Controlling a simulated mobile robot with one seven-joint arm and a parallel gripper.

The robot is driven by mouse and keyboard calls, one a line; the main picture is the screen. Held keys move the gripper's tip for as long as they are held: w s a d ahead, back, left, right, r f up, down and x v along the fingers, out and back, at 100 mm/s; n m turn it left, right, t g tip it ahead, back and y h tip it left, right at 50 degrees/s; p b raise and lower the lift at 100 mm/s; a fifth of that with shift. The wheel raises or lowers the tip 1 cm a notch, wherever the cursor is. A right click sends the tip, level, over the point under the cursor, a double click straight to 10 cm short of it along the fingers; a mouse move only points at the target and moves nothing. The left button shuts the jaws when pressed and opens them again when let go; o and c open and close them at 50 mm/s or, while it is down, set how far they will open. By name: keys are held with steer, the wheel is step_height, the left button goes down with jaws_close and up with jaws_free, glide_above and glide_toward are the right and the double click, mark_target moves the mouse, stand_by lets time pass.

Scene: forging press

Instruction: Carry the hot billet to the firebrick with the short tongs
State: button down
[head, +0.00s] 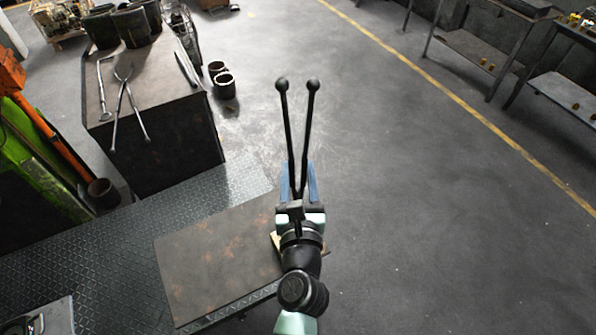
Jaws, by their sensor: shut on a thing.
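The other end of the tongs is hidden behind my gripper and arm. No glowing billet shows; I cannot tell whether the tongs hold one. A pale yellowish edge (276,241) shows beside my wrist at the table's right side; it may be the firebrick, but it is mostly hidden.
The rusty table (205,265) stands on a chequered floor plate (100,265). A dark cabinet (165,150) at upper left bears other tongs (124,95) and dark pots. Black cups (224,85) stand beside it. Shelves (490,65) line the upper right. Open floor lies right.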

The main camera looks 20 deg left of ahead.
steer(key=shift+f+b, duration=2.6)
steer(key=shift+f, duration=0.3)
steer(key=shift+f+b, duration=0.4)
steer(key=shift+f, duration=0.2)
steer(key=c, duration=0.8)
jaws_free()
steer(key=shift+o, duration=0.2)
steer(key=shift+o, duration=0.4)
steer(key=shift+o, duration=0.4)
